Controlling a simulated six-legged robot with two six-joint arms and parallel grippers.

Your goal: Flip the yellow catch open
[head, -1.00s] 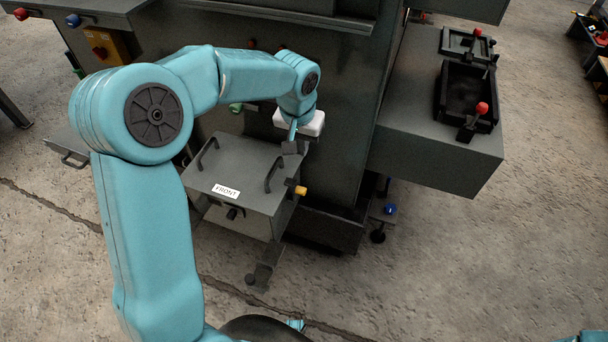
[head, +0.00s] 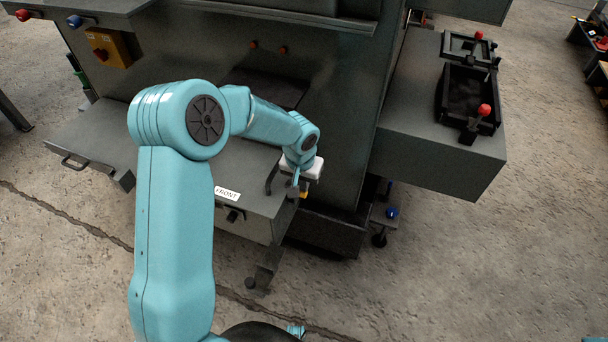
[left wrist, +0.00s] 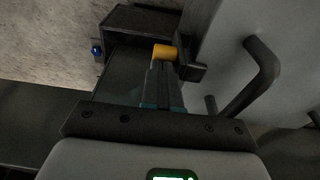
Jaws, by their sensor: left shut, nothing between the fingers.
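The yellow catch (head: 304,194) is on the right side of the grey box with the FRONT label (head: 228,194). It is partly hidden by my left gripper (head: 295,192) in the head view. In the left wrist view the yellow catch (left wrist: 164,51) sits right at the fingertips of my left gripper (left wrist: 163,66), beside a dark bracket (left wrist: 190,71). The fingers are shut with nothing between them. I cannot tell whether they touch the catch.
A dark lid handle (left wrist: 260,75) stands close to the right of the fingers in the left wrist view. A tall dark cabinet (head: 340,110) rises behind the box. A grey bench (head: 440,150) with red-knobbed fixtures is at the right. Floor lies open in front.

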